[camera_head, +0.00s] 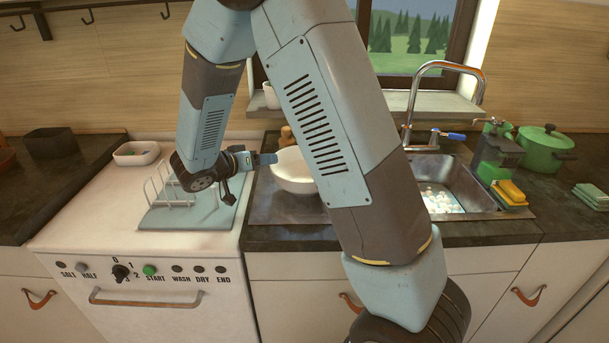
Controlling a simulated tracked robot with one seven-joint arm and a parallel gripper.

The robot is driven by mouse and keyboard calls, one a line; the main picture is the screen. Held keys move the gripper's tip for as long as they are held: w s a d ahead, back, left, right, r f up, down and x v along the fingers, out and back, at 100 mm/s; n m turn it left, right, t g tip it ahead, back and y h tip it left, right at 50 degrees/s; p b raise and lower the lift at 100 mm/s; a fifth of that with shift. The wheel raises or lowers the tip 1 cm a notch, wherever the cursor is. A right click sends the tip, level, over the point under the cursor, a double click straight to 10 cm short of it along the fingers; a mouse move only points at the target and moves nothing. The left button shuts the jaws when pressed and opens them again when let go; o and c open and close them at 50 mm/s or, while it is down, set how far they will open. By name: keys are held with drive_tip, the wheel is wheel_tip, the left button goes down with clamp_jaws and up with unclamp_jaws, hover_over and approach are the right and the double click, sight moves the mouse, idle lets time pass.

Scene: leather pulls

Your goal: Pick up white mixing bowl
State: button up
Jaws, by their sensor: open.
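The white mixing bowl (293,174) stands on the drainer area left of the sink basin. My upper arm link hides its right part. My gripper (259,160) is at the bowl's upper left, with a light-blue finger reaching toward the rim. Another dark finger hangs lower, left of the bowl. The gripper looks open and empty. I cannot tell whether the finger touches the bowl.
A dish rack on a light-blue mat (186,217) lies below my wrist on the white dishwasher top (100,220). A small white dish (136,153) stands behind it. The sink basin (450,188), faucet (446,66), green pot (546,150) and sponges (509,191) are to the right.

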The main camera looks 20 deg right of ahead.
drive_tip(key=shift+x, duration=2.6)
drive_tip(key=shift+s, duration=0.1)
clamp_jaws()
drive_tip(key=shift+d, duration=0.1)
